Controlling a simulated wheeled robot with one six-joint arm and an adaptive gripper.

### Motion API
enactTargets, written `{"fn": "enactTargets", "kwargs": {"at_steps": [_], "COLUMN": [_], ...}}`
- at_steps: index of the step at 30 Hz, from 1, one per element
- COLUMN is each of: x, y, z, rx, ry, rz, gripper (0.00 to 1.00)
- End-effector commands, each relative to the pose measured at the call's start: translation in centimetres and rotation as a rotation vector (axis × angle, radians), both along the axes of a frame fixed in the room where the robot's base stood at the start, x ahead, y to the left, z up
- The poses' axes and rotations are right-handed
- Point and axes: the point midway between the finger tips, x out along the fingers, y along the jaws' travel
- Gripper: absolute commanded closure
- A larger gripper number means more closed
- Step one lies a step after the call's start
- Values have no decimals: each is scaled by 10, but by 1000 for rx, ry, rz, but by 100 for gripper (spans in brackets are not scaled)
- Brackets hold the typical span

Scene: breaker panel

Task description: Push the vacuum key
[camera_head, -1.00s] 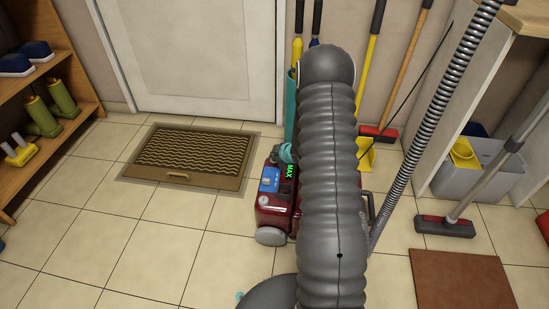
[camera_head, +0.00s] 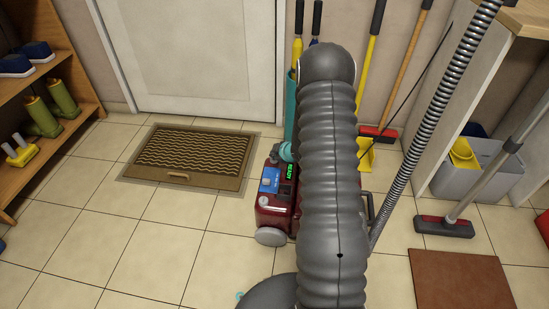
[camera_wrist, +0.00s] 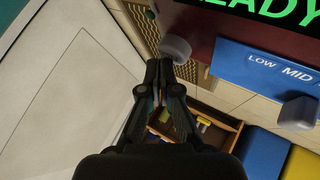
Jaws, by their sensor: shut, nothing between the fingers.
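The red vacuum (camera_head: 275,212) stands on the tiled floor, its right side hidden behind my grey arm. Its green display (camera_head: 290,173) reads READY in the wrist view (camera_wrist: 270,10). A blue panel (camera_head: 269,180) beside the display has LOW and MID marks and a grey slider knob (camera_wrist: 298,112). A pale grey round button (camera_wrist: 175,48), which looks like the key, sticks out of the red body. My gripper (camera_wrist: 160,72) is shut and empty. Its tips are just below the button in the picture; I cannot tell whether they touch. The gripper is hidden in the head view.
A doormat (camera_head: 190,155) lies before the white door (camera_head: 190,50). A shoe rack (camera_head: 60,75) stands at left. Brooms (camera_head: 369,65) and a ribbed metal hose (camera_head: 430,125) are at right, with a grey bin (camera_head: 490,170) and floor brush (camera_head: 444,226).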

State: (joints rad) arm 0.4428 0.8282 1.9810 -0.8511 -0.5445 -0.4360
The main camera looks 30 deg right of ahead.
Motion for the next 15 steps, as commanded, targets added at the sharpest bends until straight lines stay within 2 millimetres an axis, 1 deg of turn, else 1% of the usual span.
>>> {"fn": "enactTargets", "kwargs": {"at_steps": [15], "x": [0], "y": [0], "z": [43], "rx": [-1], "ry": [-1], "rz": [0], "gripper": [100]}}
